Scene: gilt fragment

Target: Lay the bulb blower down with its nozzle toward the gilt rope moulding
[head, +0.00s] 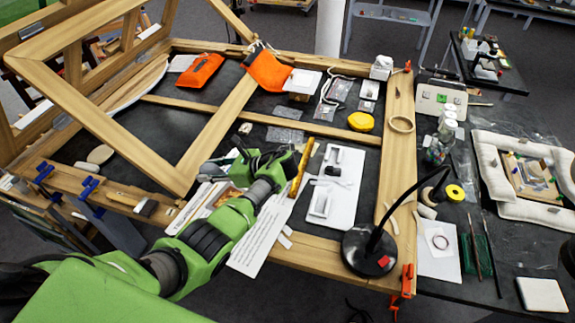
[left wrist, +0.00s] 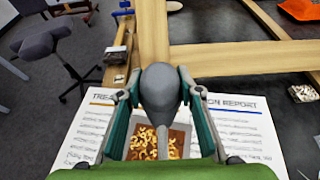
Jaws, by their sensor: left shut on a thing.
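My left gripper (head: 283,158) is over the sheets on the work table, beside a narrow gold-yellow bar (head: 302,170) that looks like the gilt rope moulding. In the left wrist view my left gripper (left wrist: 158,90) is shut on the grey bulb blower (left wrist: 160,88), with a finger on each side of the bulb. Its thin nozzle (left wrist: 162,145) points toward the bottom of that view. The blower is not clear in the head view, where the gripper hides it. I cannot make out the moulding in the left wrist view. My right gripper is not in view.
A printed report sheet (left wrist: 240,125) with a picture of gold pieces lies beneath the gripper. A white tray (head: 345,160) and a black lamp (head: 368,250) stand to the right. A large wooden frame (head: 130,135) leans at the left.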

